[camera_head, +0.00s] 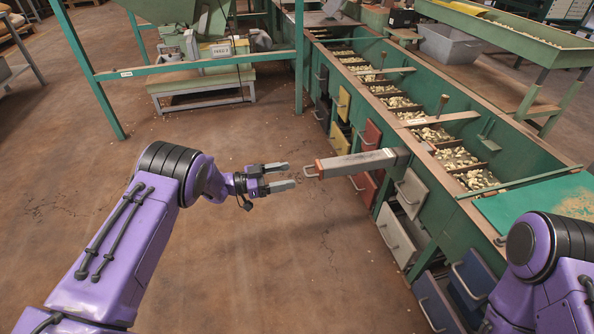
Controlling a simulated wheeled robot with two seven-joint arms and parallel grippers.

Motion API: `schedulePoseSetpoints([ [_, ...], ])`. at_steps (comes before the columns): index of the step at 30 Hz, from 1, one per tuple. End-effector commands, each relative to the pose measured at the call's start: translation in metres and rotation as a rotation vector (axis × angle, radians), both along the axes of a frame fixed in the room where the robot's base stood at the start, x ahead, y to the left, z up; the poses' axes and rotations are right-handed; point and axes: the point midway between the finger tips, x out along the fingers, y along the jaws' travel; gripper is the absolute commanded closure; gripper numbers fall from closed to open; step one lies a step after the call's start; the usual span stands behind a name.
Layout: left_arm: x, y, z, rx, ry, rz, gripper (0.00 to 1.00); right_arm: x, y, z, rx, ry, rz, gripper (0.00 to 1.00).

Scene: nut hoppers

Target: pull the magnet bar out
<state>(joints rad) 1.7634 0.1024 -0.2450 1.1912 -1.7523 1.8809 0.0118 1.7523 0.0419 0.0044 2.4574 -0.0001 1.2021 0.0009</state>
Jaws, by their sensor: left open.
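The magnet bar (352,162) is a long grey bar that sticks out to the left from the side of the green hopper bench. Its free end carries an orange-red handle (311,171). My left gripper (292,175) is open and empty, just left of the handle, with its fingers pointing right towards it. A small gap seems to lie between the fingertips and the handle. The far end of the bar is at the bench side. Of my right arm, only purple links show at the lower right; its gripper is out of the picture.
The green bench (437,192) holds several compartments of nuts along its top. A green frame (200,65) stands at the back left. The brown floor (270,260) around my left gripper is clear.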

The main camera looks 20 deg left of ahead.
Motion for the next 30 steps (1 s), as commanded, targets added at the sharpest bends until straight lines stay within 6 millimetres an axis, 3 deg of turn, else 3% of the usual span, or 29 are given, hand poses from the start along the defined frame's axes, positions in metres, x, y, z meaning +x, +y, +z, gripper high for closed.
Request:
schedulePoseSetpoints([
  [3,-0.013,0.025,0.003,-0.001,0.002,0.003,0.31,0.001,-0.001,0.011,-0.001,-0.001,0.001,1.00],
  [9,-0.026,0.046,0.000,0.000,0.001,0.000,0.31,0.001,-0.001,0.014,-0.002,-0.001,0.002,1.00],
  [24,-0.027,0.047,-0.002,0.010,0.003,-0.001,0.31,0.001,-0.001,0.013,-0.003,-0.001,0.002,1.00],
  [27,-0.020,0.057,-0.013,0.027,0.011,0.102,0.31,0.001,-0.001,0.013,-0.002,-0.001,0.002,1.00],
  [30,-0.028,0.074,-0.049,-0.001,0.124,0.364,0.31,0.001,-0.001,0.013,-0.003,-0.001,0.002,1.00],
])
